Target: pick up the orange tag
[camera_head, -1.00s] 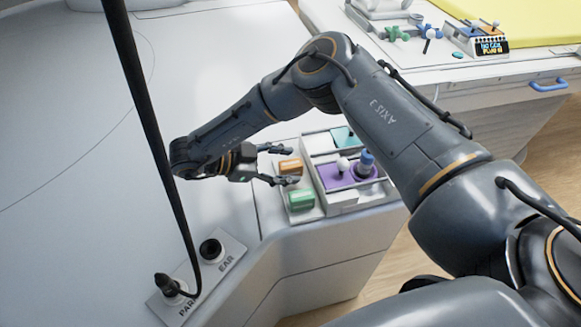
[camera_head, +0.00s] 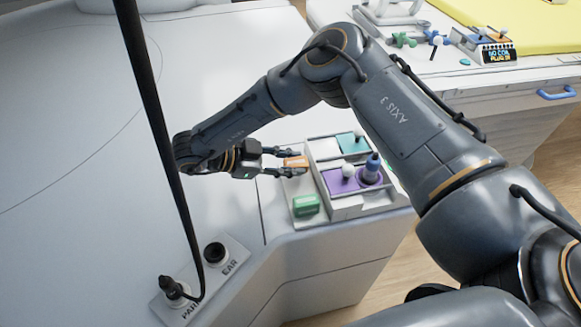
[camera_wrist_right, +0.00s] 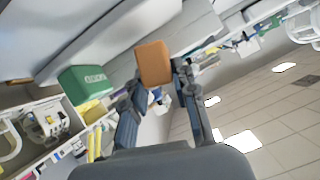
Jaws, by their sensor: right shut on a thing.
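The orange tag (camera_head: 295,163) is at the left edge of the tray on the white counter. It also shows as an orange block in the right wrist view (camera_wrist_right: 154,63), at the ends of the fingers. My right gripper (camera_head: 288,162) comes in from the left and is shut on the orange tag, one finger on each side. I cannot tell whether the tag still touches the tray. My left gripper is out of view.
A green tag (camera_head: 306,206) lies just in front of the orange one. The tray's compartments hold a purple piece (camera_head: 341,182) with a white knob, a blue-topped peg (camera_head: 372,166) and a teal piece (camera_head: 352,142). A black cable runs to a socket plate (camera_head: 233,254).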

